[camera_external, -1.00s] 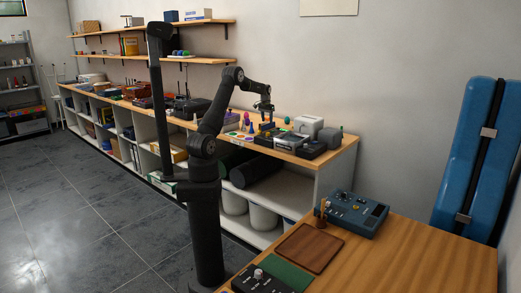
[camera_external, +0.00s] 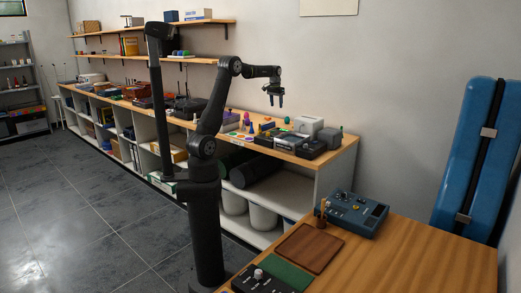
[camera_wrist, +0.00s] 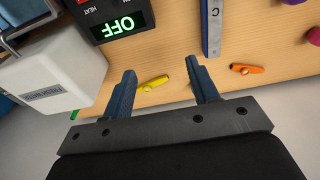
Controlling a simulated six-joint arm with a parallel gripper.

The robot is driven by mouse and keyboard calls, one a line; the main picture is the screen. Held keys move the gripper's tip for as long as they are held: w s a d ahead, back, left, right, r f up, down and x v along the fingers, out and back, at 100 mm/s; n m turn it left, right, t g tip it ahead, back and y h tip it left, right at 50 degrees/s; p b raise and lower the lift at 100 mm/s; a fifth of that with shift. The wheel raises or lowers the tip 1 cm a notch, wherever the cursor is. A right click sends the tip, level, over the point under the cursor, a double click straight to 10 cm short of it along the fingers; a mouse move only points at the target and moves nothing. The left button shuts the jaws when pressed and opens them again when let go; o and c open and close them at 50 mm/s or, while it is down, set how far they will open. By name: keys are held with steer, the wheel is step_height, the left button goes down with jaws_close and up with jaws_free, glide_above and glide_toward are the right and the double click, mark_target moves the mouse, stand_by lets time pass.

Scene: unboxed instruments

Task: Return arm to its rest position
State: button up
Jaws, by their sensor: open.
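My gripper (camera_external: 276,101) hangs in the air above the long shelf's wooden top (camera_external: 225,131) in the external view, fingers pointing down. In the wrist view my gripper (camera_wrist: 163,88) shows two dark blue fingers spread apart. It is open with nothing held between the fingers. A small yellow object (camera_wrist: 154,83) lies on the wood beyond the gap, apart from the fingers. My arm reaches out from its column toward the back right.
Below the gripper are a white box (camera_external: 309,126), a dark device with a green "OFF" display (camera_wrist: 121,22), a metal bar (camera_wrist: 212,28) and an orange object (camera_wrist: 247,68). A nearer table at right holds a blue control box (camera_external: 352,213) and a brown board (camera_external: 309,248).

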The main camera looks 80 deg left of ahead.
step_height(320, 180, up, 5)
steer(key=w+d+m, duration=0.2)
steer(key=w+d, duration=0.5)
steer(key=d, duration=0.5)
steer(key=w+d+m, duration=0.2)
steer(key=w+d, duration=0.6)
steer(key=d, duration=0.4)
steer(key=shift+w+m, duration=0.3)
steer(key=shift+f, duration=0.1)
